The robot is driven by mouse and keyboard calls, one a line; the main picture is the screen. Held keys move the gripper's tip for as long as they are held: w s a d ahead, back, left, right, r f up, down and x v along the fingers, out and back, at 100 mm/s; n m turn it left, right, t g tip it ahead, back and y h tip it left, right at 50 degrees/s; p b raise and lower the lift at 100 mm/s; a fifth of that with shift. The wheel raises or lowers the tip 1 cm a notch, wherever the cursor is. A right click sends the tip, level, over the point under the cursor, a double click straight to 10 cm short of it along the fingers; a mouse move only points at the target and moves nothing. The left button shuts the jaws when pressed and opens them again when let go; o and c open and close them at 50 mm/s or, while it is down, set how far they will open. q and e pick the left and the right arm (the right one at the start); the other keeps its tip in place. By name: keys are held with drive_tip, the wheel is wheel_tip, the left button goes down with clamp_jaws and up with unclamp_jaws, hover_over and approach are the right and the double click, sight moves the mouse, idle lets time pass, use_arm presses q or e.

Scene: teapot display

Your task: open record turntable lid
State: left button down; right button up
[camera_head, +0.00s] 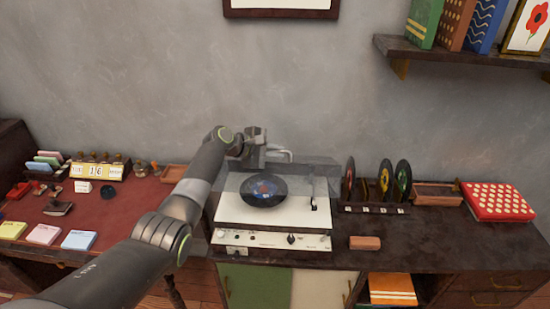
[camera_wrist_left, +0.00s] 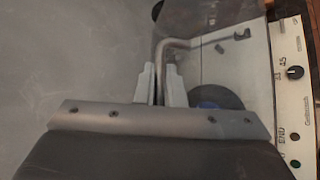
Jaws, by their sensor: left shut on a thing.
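The record turntable (camera_head: 270,213) stands on the dark cabinet, with a cream deck, a black record (camera_head: 263,191) with a blue and red label, and a front knob panel (camera_head: 270,239). Its see-through lid (camera_head: 318,170) appears raised and tilted up toward the wall at the back; its exact angle is hard to tell. My left gripper (camera_head: 266,151) is above the deck's rear part, at the lid's metal handle (camera_head: 284,153). In the left wrist view, the two pale fingers of my left gripper (camera_wrist_left: 160,85) are shut on the bent handle bar (camera_wrist_left: 172,45). My right gripper is not in view.
Upright records (camera_head: 385,178) in a rack stand right of the turntable, with a small brown block (camera_head: 365,242) in front. A wooden tray (camera_head: 437,194) and red dotted box (camera_head: 497,201) are farther right. A red-topped desk (camera_head: 105,215) with small items is left. A shelf (camera_head: 460,56) hangs upper right.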

use_arm(q)
drive_tip(key=shift+w+r, duration=0.45)
drive_tip(key=shift+r, duration=0.15)
drive_tip(key=c, duration=1.8)
unclamp_jaws()
drive_tip(key=shift+a, duration=0.1)
drive_tip(key=shift+s+a+r, duration=0.3)
drive_tip(key=shift+a, duration=0.15)
drive_tip(key=b+v, duration=0.2)
drive_tip(key=v, duration=1.4)
drive_tip(key=shift+w+r, duration=0.2)
drive_tip(key=shift+r, duration=0.05)
